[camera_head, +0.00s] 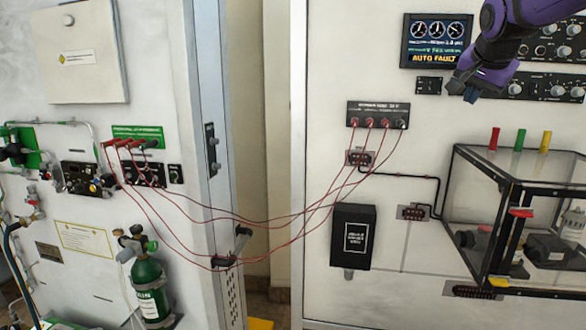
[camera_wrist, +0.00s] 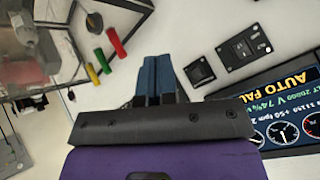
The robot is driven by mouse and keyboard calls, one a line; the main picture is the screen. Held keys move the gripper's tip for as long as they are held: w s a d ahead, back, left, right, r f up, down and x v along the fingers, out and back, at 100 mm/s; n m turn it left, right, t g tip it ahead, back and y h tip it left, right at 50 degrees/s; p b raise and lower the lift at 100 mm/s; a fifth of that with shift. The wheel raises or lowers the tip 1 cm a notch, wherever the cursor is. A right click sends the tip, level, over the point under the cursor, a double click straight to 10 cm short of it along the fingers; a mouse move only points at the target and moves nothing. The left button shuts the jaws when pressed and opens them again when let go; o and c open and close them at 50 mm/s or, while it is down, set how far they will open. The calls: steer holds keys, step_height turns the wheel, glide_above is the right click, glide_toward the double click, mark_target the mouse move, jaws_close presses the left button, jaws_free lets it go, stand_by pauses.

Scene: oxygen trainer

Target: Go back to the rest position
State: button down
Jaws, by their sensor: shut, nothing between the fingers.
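My gripper (camera_head: 463,92) is at the upper right in the head view, at the end of my purple arm. It is in front of the right panel (camera_head: 330,95), just below the "AUTO FAULT" display (camera_head: 436,41). In the wrist view the fingers (camera_wrist: 159,75) are together and hold nothing. The wrist view also shows the display (camera_wrist: 290,105) at the right and two small black switch plates (camera_wrist: 243,47) near the fingertips. I cannot tell whether the fingertips touch the panel.
A clear box with a black frame (camera_head: 510,183) and coloured posts stands at lower right. Red cables (camera_head: 270,218) hang across the gap between the panels. A green oxygen cylinder (camera_head: 148,290) stands at lower left. A black box (camera_head: 353,236) is on the right panel.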

steer(key=s+a+f+n+g+y, duration=0.1)
steer(key=s+a+f+n, duration=0.2)
steer(key=s, duration=0.7)
steer(key=s+a+f+n+g+y, duration=0.1)
steer(key=s+a+f+n, duration=0.3)
steer(key=s+f, duration=0.3)
steer(key=s+a+f+n+y, duration=0.1)
steer(key=s+a+f+n, duration=0.2)
steer(key=s, duration=0.9)
step_height(320, 180, down, 3)
steer(key=shift+s+a+r+n+g, duration=0.1)
steer(key=shift+s+a+n+g, duration=0.3)
steer(key=shift+a, duration=0.85)
steer(key=c, duration=1.8)
jaws_free()
steer(key=shift+c, duration=0.2)
